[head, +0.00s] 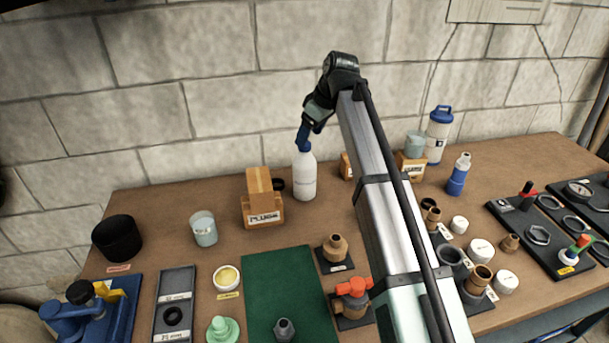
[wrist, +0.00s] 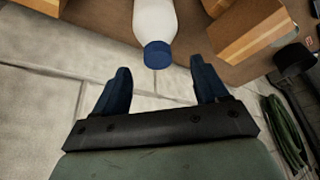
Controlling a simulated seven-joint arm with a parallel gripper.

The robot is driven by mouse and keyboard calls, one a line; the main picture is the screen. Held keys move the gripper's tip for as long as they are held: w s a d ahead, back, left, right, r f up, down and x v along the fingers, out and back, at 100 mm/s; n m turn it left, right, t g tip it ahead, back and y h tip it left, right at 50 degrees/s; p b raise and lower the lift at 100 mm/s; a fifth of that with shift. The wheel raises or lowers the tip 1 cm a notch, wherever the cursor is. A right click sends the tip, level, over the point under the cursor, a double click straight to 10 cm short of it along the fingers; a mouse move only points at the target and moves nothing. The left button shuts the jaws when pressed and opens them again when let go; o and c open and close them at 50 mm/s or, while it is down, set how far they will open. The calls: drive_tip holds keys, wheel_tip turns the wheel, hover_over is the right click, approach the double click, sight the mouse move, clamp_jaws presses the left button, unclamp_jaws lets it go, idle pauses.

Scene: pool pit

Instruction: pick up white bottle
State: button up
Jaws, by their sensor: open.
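The white bottle (head: 304,175) with a blue cap stands upright at the back of the workbench, near the block wall. My gripper (head: 303,139) is above it in the head view, and its blue finger overlaps the bottle's cap there. In the wrist view, the white bottle (wrist: 155,22) shows at the top centre with its blue cap toward me. My gripper (wrist: 160,85) is open, with its two blue fingers spread apart and nothing between them. The cap lies just beyond the fingertips, roughly centred between them. The bottle's lower part is cut off in the wrist view.
A wooden box labelled PLUGS (head: 262,211) stands just left of the bottle. A small dark round item (head: 278,184) lies between them. A glass jar (head: 204,229) and black cup (head: 117,238) are further left. A blue-capped white container (head: 438,133) stands back right. The block wall (head: 190,110) is close behind.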

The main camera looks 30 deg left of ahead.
hover_over(305, 170)
drive_tip(key=w+a, duration=0.2)
drive_tip(key=w, duration=0.1)
drive_tip(key=shift+s+f, duration=0.1)
drive_tip(key=shift+f, duration=2.5)
drive_tip(key=shift+c, duration=0.3)
clamp_jaws()
